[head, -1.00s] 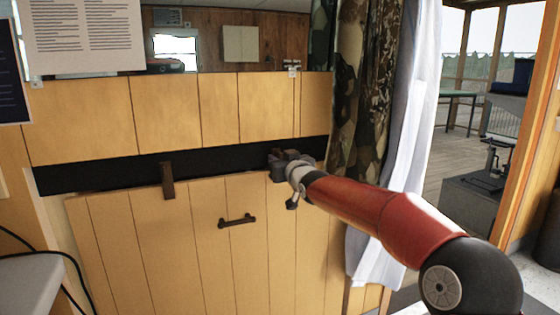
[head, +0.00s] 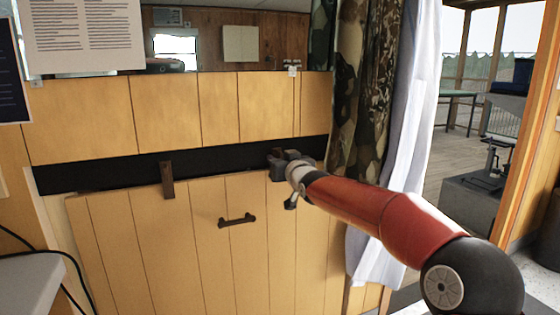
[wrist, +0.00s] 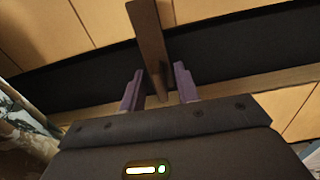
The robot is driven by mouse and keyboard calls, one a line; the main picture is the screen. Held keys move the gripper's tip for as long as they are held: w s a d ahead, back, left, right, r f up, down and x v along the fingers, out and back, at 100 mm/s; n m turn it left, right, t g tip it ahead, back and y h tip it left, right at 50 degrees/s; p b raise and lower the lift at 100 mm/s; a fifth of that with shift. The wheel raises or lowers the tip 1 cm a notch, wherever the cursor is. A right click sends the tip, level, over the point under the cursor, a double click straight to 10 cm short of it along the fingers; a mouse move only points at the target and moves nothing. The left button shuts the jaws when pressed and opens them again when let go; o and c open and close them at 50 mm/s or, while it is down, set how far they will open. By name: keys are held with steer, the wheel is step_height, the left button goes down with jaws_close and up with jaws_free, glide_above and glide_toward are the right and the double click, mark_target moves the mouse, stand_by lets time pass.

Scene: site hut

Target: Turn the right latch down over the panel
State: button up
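The wooden panel (head: 130,240), with a dark handle (head: 237,220), fills the lower wall in the head view. The left latch (head: 167,180) is a dark upright bar lapping over the panel's top edge. My gripper (head: 277,163) is at the dark band near the panel's upper right and hides the right latch there. In the wrist view the right latch (wrist: 151,45) is a brown bar crossing the dark band. Its near end is between the two purple fingers of my gripper (wrist: 159,88). The fingers are apart, with gaps on both sides of the bar.
A dark band (head: 110,171) runs between the panel and the upper planks (head: 165,108). A camouflage curtain (head: 352,90) and a white curtain (head: 412,90) hang close to the right of my gripper. A pale surface (head: 25,285) with cables is at lower left.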

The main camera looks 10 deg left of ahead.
steer(key=b+v, duration=0.1)
steer(key=v, duration=0.6)
steer(key=shift+s+d, duration=0.25)
steer(key=shift+s, duration=0.05)
steer(key=s+d+f+m+g+h, duration=0.25)
steer(key=s+d+f+h, duration=0.25)
steer(key=s+d, duration=0.55)
steer(key=s+d+f+m+g+h, duration=0.1)
steer(key=s+d+f+g+h, duration=0.35)
steer(key=s+d, duration=0.65)
steer(key=s+d+f+m+g, duration=0.1)
steer(key=s+d+f, duration=0.2)
steer(key=s, duration=0.6)
steer(key=s+d+f+m+g, duration=0.1)
steer(key=s+d+f+m, duration=0.1)
steer(key=s+f, duration=0.4)
steer(key=s, duration=0.3)
steer(key=shift+s+d+f, duration=0.2)
steer(key=shift+s+d, duration=0.2)
steer(key=shift+h, duration=0.25)
